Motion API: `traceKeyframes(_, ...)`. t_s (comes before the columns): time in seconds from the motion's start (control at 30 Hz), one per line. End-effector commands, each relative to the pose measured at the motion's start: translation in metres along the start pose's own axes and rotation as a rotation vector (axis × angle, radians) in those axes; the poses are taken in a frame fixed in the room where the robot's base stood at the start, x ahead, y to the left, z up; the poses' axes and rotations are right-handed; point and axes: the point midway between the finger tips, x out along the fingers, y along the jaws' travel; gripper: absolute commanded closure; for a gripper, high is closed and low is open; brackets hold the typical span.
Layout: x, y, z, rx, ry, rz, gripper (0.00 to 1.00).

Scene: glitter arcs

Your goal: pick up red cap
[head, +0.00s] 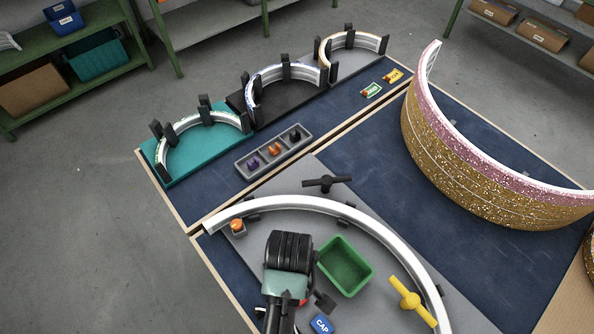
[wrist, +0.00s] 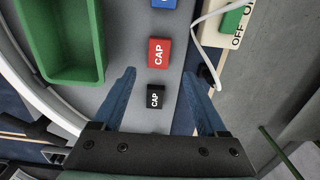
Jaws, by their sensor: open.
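The red cap (wrist: 158,53) is a small block with white CAP lettering, lying on a grey board in the wrist view. A bit of red (head: 303,301) shows beside my arm in the head view, likely the same cap, mostly hidden. My gripper (wrist: 159,73) is open and empty, its two blue fingers spread. The red cap lies just beyond the fingertips, roughly centred between their lines. A black cap (wrist: 155,97) lies nearer, between the fingers. A blue cap (wrist: 163,3) is cut off at the top and also shows in the head view (head: 321,324).
A green bin (head: 345,266) stands left of the caps in the wrist view (wrist: 100,50). A white switch box (wrist: 228,25) with a cable is at right. A curved white rail (head: 345,212) and a yellow knob (head: 411,300) surround the area. A grey tray (head: 250,163) lies farther back.

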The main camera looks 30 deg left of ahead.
Motion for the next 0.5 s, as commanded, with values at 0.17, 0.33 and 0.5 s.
traceKeyframes(0.17, 0.023, 0.001, 0.002, 0.001, -0.003, -0.003, 0.25)
traceKeyframes(0.33, 0.044, 0.002, 0.001, 0.000, -0.001, -0.002, 0.25)
traceKeyframes(0.5, 0.050, 0.002, 0.001, 0.000, 0.000, 0.000, 0.25)
